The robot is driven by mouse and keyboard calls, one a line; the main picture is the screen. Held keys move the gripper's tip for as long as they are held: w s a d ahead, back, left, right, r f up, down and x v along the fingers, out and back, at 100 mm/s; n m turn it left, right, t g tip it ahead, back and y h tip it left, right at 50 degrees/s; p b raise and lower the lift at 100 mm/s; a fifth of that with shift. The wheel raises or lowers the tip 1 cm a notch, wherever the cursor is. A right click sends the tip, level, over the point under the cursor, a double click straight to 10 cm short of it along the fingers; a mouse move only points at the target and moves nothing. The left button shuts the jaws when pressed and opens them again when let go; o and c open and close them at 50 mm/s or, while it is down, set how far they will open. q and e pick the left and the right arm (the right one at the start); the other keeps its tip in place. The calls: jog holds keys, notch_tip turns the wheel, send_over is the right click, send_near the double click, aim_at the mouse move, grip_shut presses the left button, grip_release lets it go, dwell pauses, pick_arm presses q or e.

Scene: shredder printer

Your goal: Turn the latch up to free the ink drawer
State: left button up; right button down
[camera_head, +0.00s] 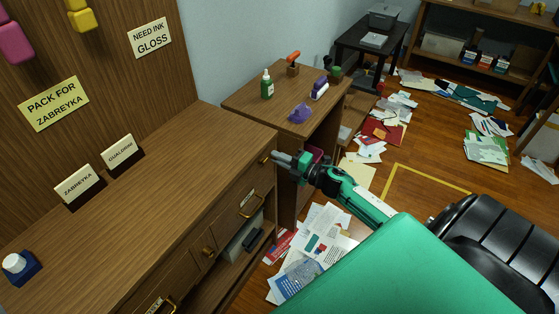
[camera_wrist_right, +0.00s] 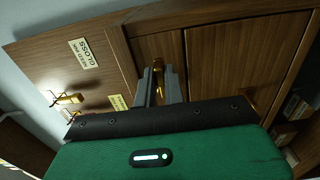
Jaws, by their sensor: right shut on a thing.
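My right gripper (camera_head: 278,160) is at the upper right end of the wooden desk's front. It is shut on a small brass latch (camera_head: 265,160). In the right wrist view the latch (camera_wrist_right: 158,95) shows between the two grey fingers of the gripper (camera_wrist_right: 160,82), against the wood. The latch's exact angle is hard to tell. Beside it is a drawer front with a brass handle (camera_head: 250,206) and a small label (camera_head: 247,195); the drawer looks closed. In the right wrist view a paper label (camera_wrist_right: 84,52) reads GLOSS in its lower line. My left gripper is not in view.
The desk top (camera_head: 180,165) is mostly clear, with two name cards at the back and a blue item (camera_head: 18,267) at the front left. A side cabinet (camera_head: 255,105) holds a green bottle (camera_head: 267,84) and purple items.

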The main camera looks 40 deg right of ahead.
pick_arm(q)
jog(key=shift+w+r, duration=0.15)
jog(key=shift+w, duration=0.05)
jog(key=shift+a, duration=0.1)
pick_arm(e)
jog(key=c, duration=1.5)
grip_release()
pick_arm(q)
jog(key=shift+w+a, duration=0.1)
pick_arm(e)
jog(key=shift+s, duration=0.15)
